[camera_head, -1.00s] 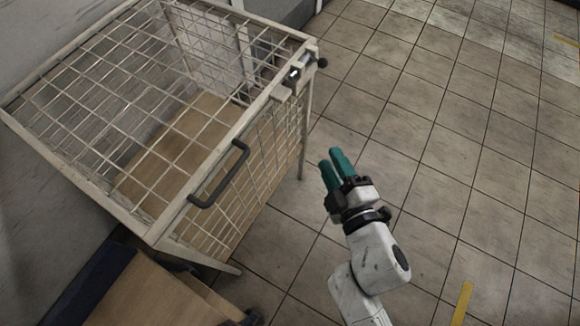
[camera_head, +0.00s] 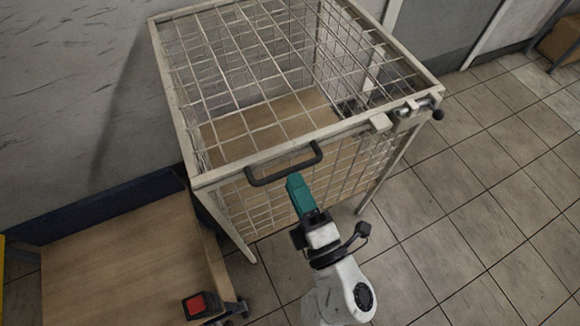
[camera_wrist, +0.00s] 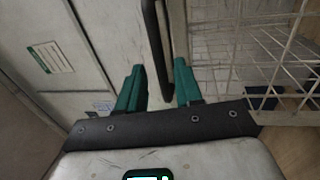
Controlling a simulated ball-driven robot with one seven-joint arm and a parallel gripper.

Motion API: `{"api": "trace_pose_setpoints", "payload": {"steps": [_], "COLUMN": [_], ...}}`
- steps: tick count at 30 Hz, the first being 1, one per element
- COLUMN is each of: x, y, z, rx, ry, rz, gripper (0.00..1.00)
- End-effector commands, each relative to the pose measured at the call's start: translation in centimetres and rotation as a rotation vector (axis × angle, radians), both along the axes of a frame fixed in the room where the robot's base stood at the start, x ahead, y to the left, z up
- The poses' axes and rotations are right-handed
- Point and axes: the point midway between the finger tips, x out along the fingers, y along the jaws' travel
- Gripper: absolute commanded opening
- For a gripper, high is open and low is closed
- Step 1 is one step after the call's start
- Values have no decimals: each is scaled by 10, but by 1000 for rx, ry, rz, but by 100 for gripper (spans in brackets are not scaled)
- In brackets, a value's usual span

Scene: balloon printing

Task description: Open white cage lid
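The white wire-mesh cage (camera_head: 185,150) stands against the wall. Its mesh lid (camera_head: 395,48) lies flat and closed on top. A dark bar handle (camera_head: 285,172) is fixed along the lid's front edge, and a latch (camera_head: 415,108) with a black knob sits at the front right corner.
A wooden-topped cart (camera_head: 125,265) with a red button box (camera_head: 200,305) stands at the lower left, beside the cage. The wall (camera_head: 80,90) is behind the cage and cart. Tiled floor (camera_head: 470,230) is clear on the right.

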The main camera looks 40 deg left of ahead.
Motion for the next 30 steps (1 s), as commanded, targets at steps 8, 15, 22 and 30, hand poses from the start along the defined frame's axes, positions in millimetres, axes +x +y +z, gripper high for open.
{"api": "trace_pose_setpoints", "payload": {"steps": [8, 15, 22, 30], "x": [13, 15, 15, 15], "y": [32, 36, 36, 36], "z": [7, 7, 7, 7], "rx": [2, 0, 0, 0], "ry": [1, 2, 3, 3], "rz": [0, -1, -2, -2], "gripper": [35, 35, 27, 1]}}
